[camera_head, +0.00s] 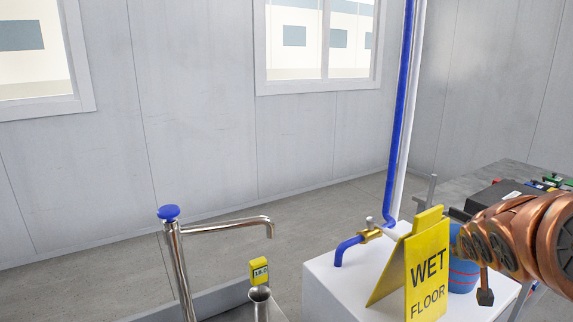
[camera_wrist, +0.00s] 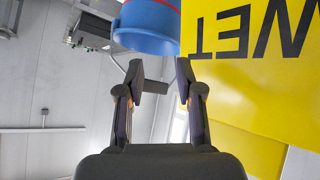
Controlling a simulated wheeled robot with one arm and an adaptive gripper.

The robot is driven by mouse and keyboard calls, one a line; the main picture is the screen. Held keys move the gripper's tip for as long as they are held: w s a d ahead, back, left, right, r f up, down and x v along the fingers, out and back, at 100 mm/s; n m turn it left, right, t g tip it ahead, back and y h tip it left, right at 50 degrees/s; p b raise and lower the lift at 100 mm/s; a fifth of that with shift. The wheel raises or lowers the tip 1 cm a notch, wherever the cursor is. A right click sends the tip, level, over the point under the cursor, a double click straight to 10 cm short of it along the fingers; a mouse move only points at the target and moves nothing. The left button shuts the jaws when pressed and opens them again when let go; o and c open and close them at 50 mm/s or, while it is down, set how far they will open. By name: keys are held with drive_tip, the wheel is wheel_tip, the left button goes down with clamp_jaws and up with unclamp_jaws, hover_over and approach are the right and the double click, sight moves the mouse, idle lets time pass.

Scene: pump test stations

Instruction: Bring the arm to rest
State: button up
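My arm (camera_head: 535,235), copper-coloured, reaches in from the right edge in the head view, level with the wet floor sign. My gripper (camera_wrist: 159,75) shows in the wrist view with its two dark fingers apart. I see nothing held between them. The yellow wet floor sign (camera_wrist: 240,85) is close beyond the right finger there, its lettering upside down. A blue bucket (camera_wrist: 150,30) with a red band is beyond the fingertips. In the head view the gripper's fingers cannot be made out clearly.
The yellow sign (camera_head: 428,268) stands on a white cabinet (camera_head: 335,287) beside a brass tap (camera_head: 370,235) and a blue pipe (camera_head: 402,110). The blue bucket (camera_head: 463,272) is partly hidden behind the sign and arm. A steel spout (camera_head: 230,226) stands left. A grey table (camera_head: 505,178) is behind.

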drive_tip(key=s+a+f+n+g+y, duration=0.1)
drive_tip(key=s+a+f+g, duration=0.2)
drive_tip(key=s+a, duration=0.4)
drive_tip(key=s+a+f+g+y+p, duration=0.1)
drive_tip(key=s+a, duration=0.6)
drive_tip(key=s, duration=0.7)
drive_tip(key=s+a+f+n+g+y, duration=0.1)
drive_tip(key=s+a+f+g, duration=0.4)
drive_tip(key=s, duration=0.6)
drive_tip(key=a+g+y, duration=0.1)
drive_tip(key=a, duration=0.1)
drive_tip(key=shift+s+a+f+n+g+y+p, duration=0.3)
drive_tip(key=shift+s+f+y, duration=0.05)
drive_tip(key=shift+y, duration=0.05)
